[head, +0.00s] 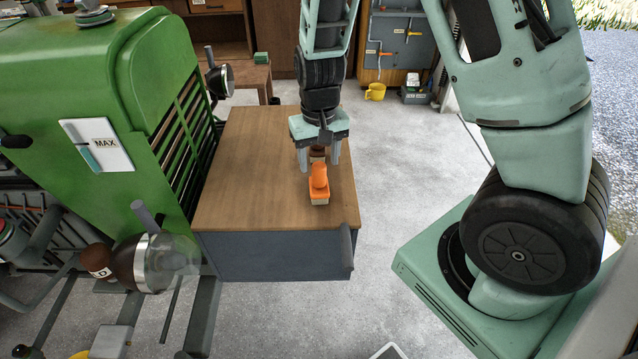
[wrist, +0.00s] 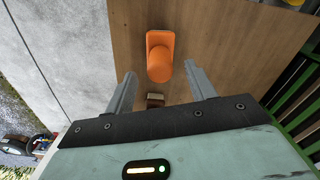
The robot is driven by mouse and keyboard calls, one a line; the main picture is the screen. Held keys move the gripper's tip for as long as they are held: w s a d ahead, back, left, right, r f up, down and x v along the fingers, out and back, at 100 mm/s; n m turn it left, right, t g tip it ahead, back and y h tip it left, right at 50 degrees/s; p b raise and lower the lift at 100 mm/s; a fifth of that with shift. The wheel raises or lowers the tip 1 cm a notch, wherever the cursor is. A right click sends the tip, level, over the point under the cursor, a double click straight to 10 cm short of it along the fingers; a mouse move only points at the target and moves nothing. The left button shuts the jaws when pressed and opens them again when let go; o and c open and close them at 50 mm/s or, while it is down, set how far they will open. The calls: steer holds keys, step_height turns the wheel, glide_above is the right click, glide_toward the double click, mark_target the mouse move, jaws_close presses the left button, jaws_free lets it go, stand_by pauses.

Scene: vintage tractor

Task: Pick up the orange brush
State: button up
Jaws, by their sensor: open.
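The orange brush (head: 319,184) stands on the wooden top of a dark grey cabinet, near its right side. It has an orange body and a pale lower part. My gripper (head: 317,167) is open above the cabinet top, with its fingers pointing down, just behind the brush in the head view. In the wrist view, the orange brush (wrist: 160,56) lies ahead of the two spread fingers (wrist: 160,85), near the middle of the picture. Nothing is held between them. A small brown block-like object (wrist: 155,100) with a pale end shows between the fingers.
The wooden cabinet top (head: 245,165) is bare to the left of the brush. A green tractor (head: 100,80) with a grille and headlamps stands close on the left. Grey floor lies to the right.

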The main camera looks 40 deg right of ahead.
mark_target(319, 175)
steer(key=shift+f+p, duration=0.55)
steer(key=shift+f, duration=2.15)
steer(key=c, duration=1.1)
